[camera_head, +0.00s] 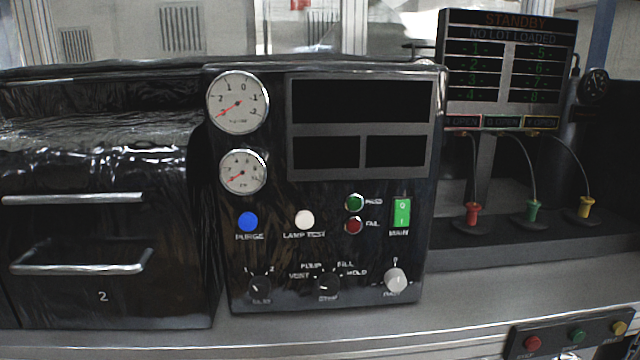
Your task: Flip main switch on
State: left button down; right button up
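The main switch (402,212) is a green rocker on the right side of the black control panel (270,285), marked 0 at its top and 1 at its bottom, with the label MAIN under it. Which half is pressed in I cannot tell. The panel's display windows (362,101) are dark. Neither of my grippers shows in the head view.
Left of the switch are green and red lamps (354,225), a white lamp-test button (305,219) and a blue purge button (247,222). Knobs (327,287) line the panel's bottom. A standby screen (505,70) stands right.

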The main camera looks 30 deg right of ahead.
aim_at(402, 207)
jog(key=z, duration=1.2)
